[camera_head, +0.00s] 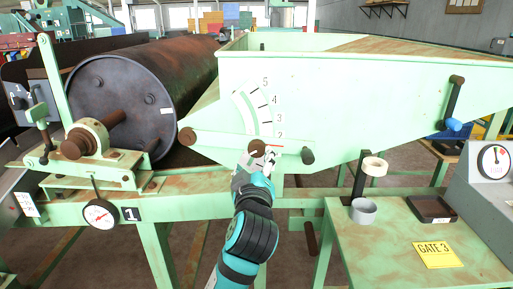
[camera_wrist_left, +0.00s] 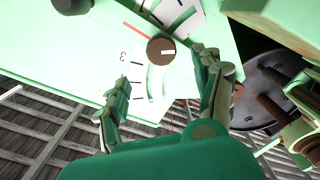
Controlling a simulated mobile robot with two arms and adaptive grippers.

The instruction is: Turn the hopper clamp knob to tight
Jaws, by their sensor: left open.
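The hopper clamp knob (camera_head: 257,146) is a small round brown knob on the pale green hopper (camera_head: 370,95), below the numbered scale (camera_head: 262,110). In the left wrist view the knob (camera_wrist_left: 160,50) shows a white mark on its face, and a red pointer line lies beside it. My left gripper (camera_head: 258,163) is at the knob in the head view, covering the panel just below it. In the left wrist view my left gripper (camera_wrist_left: 163,72) is open, its fingers on either side of the knob with visible gaps. My right gripper is not in view.
A dark handle (camera_head: 308,156) sticks out right of the knob. A large rusty drum (camera_head: 125,100) lies at left, with a dial gauge (camera_head: 100,213) below. A green table (camera_head: 390,240) at right holds a grey cup (camera_head: 363,211), a tape roll and a dark tray (camera_head: 431,208).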

